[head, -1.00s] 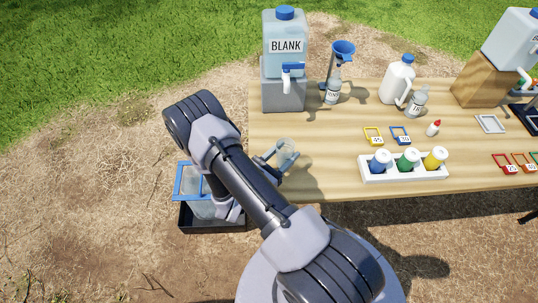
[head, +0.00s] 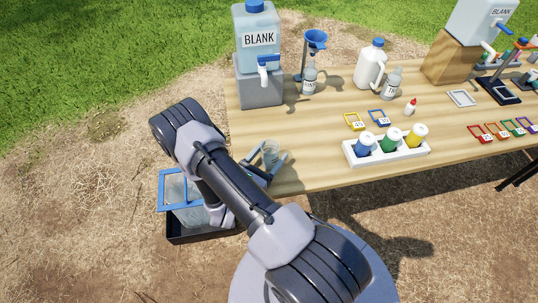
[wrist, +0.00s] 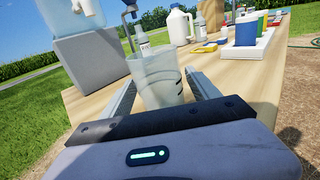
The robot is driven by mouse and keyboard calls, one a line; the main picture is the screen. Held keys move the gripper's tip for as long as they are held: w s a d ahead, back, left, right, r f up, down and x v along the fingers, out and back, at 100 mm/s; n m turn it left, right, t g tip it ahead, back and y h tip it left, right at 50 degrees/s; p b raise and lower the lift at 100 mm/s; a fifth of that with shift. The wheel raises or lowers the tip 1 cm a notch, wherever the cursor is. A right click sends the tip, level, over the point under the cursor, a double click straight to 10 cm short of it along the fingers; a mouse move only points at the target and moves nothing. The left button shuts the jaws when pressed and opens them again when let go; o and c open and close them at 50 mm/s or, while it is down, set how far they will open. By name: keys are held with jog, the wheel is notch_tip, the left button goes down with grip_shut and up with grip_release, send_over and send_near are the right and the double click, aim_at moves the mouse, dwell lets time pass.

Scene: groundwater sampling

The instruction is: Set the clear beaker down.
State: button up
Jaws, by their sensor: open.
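The clear beaker (head: 272,155) is at the left front corner of the wooden table (head: 310,170), partly hidden by my arm in the head view. In the wrist view the beaker (wrist: 158,78) sits between the two fingers of my gripper (wrist: 162,88), with dark marks on its side. The fingers are open, one on each side of it. Its base is hidden behind the gripper body, so contact with the tabletop cannot be made out fully. My gripper (head: 262,166) is mostly hidden behind my arm in the head view.
Behind the beaker stand the BLANK tank (head: 257,40) on a grey block (head: 259,88), a blue funnel (head: 315,40) and a bottle (head: 309,78). A black bin (head: 195,238) is below at left.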

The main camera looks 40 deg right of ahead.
jog(key=shift+a+r, duration=0.2)
jog(key=shift+r, duration=0.05)
jog(key=p+v, duration=0.2)
jog(key=v, duration=0.9)
jog(key=shift+s+a+p, duration=0.1)
jog(key=shift+a+p, duration=0.05)
jog(key=shift+p, duration=0.15)
jog(key=s+a+r+m+g+y, duration=0.1)
jog(key=s+r+m+g+y, duration=0.25)
jog(key=r+m, duration=0.45)
jog(key=s+a+r+m+g+y, duration=0.25)
jog(key=r+m+g+y, duration=0.2)
jog(key=r+m, duration=0.4)
jog(key=s+a+r+m+t+y, duration=0.2)
jog(key=a+r+m+t+y, duration=0.2)
jog(key=r, duration=0.4)
jog(key=s+a+r+m+t+y, duration=0.1)
jog(key=a+r+m+t+y, duration=0.3)
jog(key=a+r+y, duration=0.3)
notch_tip(320, 180, up, 3)
jog(key=shift+s+a+f+t+y, duration=0.3)
jog(key=shift+s+a+t, duration=0.1)
jog(key=shift+a+t, duration=0.45)
jog(key=shift+r+m, duration=0.1)
jog(key=shift+m, duration=0.15)
